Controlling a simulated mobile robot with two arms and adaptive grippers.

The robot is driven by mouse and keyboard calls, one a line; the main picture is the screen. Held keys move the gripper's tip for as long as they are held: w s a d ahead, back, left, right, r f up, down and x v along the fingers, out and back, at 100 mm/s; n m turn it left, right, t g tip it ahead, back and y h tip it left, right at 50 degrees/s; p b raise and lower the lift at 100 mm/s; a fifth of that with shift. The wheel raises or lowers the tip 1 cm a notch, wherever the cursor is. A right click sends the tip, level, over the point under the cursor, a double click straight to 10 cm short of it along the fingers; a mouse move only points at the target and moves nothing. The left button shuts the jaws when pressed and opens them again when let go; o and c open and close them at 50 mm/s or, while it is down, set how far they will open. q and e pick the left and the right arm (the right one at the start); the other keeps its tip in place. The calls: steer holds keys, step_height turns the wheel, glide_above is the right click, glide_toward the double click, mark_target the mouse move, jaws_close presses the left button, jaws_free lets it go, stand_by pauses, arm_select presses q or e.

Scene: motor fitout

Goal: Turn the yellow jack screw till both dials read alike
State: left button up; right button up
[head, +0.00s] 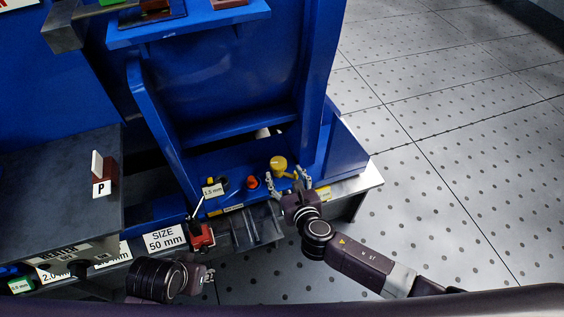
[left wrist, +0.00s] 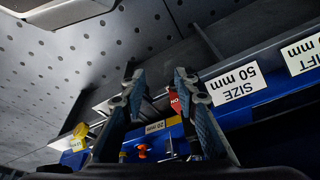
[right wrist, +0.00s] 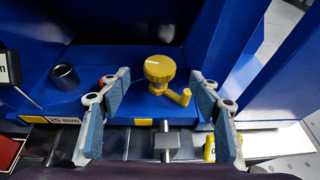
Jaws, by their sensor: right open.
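The yellow jack screw (head: 278,164) stands upright on the blue ledge at the foot of the blue frame. In the right wrist view my right gripper (right wrist: 160,90) is empty. My left gripper (left wrist: 158,78) is open and empty, low in front of the bench. I cannot make out either dial.
An orange-red knob (head: 252,182) and a small labelled plate (head: 212,190) sit left of the screw. A grey block (right wrist: 166,142) lies just before the screw. Open floor (head: 450,190) is at right.

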mark_target(279, 165)
steer(key=b+x, duration=0.1)
steer(key=x, duration=0.4)
steer(key=shift+f+b, duration=0.1)
steer(key=shift+b, duration=0.3)
steer(key=shift+w+a+f, duration=0.1)
steer(key=shift+w+a, duration=0.05)
steer(key=shift+w, duration=0.3)
arm_select(q)
steer(key=v, duration=0.4)
steer(key=shift+a+r, duration=0.1)
steer(key=shift+r, duration=0.2)
arm_select(e)
steer(key=shift+c, duration=0.2)
steer(key=c, duration=1.1)
steer(key=shift+s+a+m+h, duration=0.1)
steer(key=shift+a+m+h, duration=0.1)
steer(key=shift+m+h, duration=0.15)
steer(key=shift+a+m+h+p, duration=0.1)
steer(key=shift+m+h+p, duration=0.3)
steer(key=shift+m+h, duration=0.7)
arm_select(q)
steer(key=shift+s, duration=0.1)
arm_select(e)
steer(key=shift+m+t+h, duration=0.25)
steer(key=shift+t+h, duration=0.05)
steer(key=shift+h, duration=0.05)
